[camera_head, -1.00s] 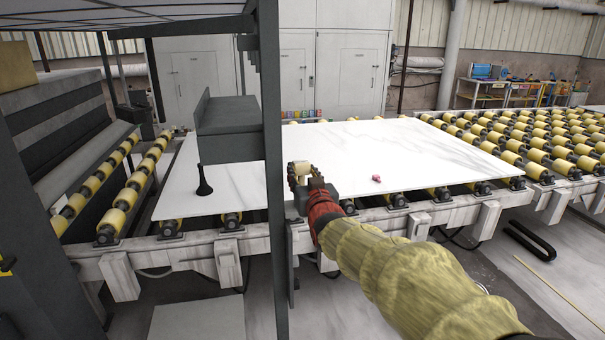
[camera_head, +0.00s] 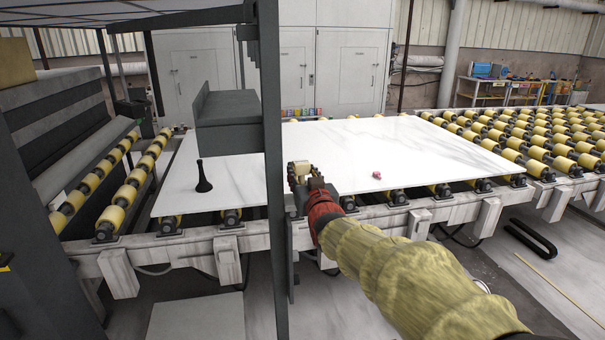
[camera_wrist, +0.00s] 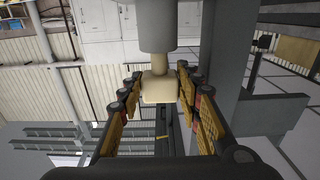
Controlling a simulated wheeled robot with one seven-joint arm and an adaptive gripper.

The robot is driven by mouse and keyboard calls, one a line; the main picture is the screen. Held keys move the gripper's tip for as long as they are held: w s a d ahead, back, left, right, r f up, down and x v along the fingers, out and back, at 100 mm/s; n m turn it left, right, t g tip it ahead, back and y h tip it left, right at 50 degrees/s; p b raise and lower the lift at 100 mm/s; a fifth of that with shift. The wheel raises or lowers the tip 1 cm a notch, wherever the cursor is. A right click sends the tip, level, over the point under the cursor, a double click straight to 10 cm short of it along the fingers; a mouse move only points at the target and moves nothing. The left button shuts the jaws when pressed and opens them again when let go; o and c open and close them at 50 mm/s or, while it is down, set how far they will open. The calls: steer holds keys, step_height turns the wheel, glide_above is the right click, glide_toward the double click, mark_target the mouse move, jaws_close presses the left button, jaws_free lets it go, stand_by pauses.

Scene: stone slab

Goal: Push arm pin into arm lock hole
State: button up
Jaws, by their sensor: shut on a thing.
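The arm pin shows in the wrist view as a beige knob (camera_wrist: 158,90) on a narrower beige shaft. The shaft runs into a grey cylinder (camera_wrist: 157,25) at the top of that view. My gripper (camera_wrist: 159,82) has its yellow-padded fingers on either side of the knob and is shut on it. In the head view my gripper (camera_head: 301,170) is just right of a dark grey upright post (camera_head: 271,150), and the beige pin is small between its fingers. The lock hole cannot be made out; the inside of the cylinder is hidden.
A white stone slab (camera_head: 400,150) lies on yellow rollers (camera_head: 550,150) behind my gripper. A small pink object (camera_head: 377,175) and a black peg-like object (camera_head: 203,178) show at the slab. A grey box (camera_head: 227,125) juts left from the post. Cabinets stand behind.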

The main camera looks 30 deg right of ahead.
steer(key=shift+f+b, duration=1)
steer(key=shift+f, duration=0.05)
steer(key=o, duration=1.4)
steer(key=shift+s, duration=0.1)
steer(key=shift+s+a, duration=0.1)
steer(key=shift+s, duration=0.15)
steer(key=v, duration=1.1)
steer(key=shift+s, duration=0.15)
